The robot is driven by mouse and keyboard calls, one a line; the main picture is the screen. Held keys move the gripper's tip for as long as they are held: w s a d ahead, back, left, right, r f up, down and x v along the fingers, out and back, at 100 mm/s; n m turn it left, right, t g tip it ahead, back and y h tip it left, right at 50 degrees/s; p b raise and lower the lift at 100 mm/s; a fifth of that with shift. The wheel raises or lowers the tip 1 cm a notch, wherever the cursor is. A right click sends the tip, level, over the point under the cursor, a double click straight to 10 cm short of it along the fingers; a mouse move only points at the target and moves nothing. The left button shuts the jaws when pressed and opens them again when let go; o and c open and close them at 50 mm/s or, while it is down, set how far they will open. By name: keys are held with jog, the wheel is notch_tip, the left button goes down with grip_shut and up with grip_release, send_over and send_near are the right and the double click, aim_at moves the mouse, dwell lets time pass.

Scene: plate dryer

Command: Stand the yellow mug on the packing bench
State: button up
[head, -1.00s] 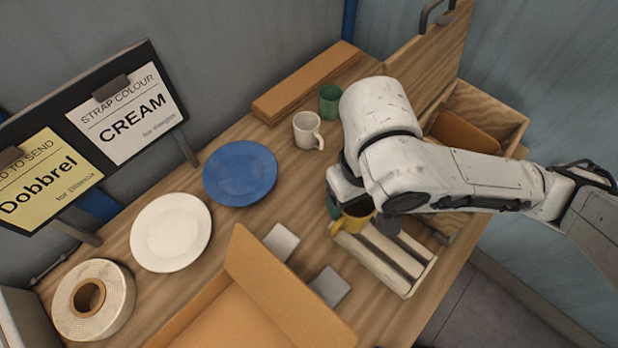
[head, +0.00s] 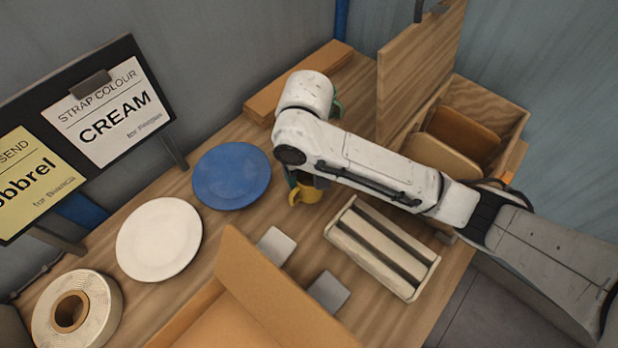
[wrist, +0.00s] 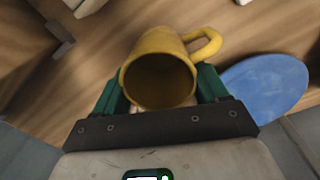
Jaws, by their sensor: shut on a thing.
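The yellow mug (head: 304,193) is between the green fingers of my gripper (head: 305,181), over the wooden packing bench (head: 385,320), right of the blue plate. In the wrist view the mug (wrist: 160,65) sits between both fingers of my gripper (wrist: 158,92), its mouth toward the camera and its handle to the upper right. My gripper is shut on it. The mug looks about upright in the head view. I cannot tell whether its base touches the bench. My arm hides part of the mug and the bench behind it.
A blue plate (head: 231,175) and a white plate (head: 159,239) lie left. A slatted rack (head: 383,250) stands right, an open carton (head: 265,285) in front. A green mug (head: 338,107) shows partly behind my arm. Bare bench lies between blue plate and rack.

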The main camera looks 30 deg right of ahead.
jog(key=shift+f, duration=1.1)
jog(key=shift+f, duration=0.15)
jog(key=o, duration=1.2)
jog(key=shift+o, duration=0.2)
notch_tip(320, 180, up, 12)
jog(key=p, duration=0.2)
jog(key=shift+p, duration=0.35)
jog(key=shift+a, duration=0.1)
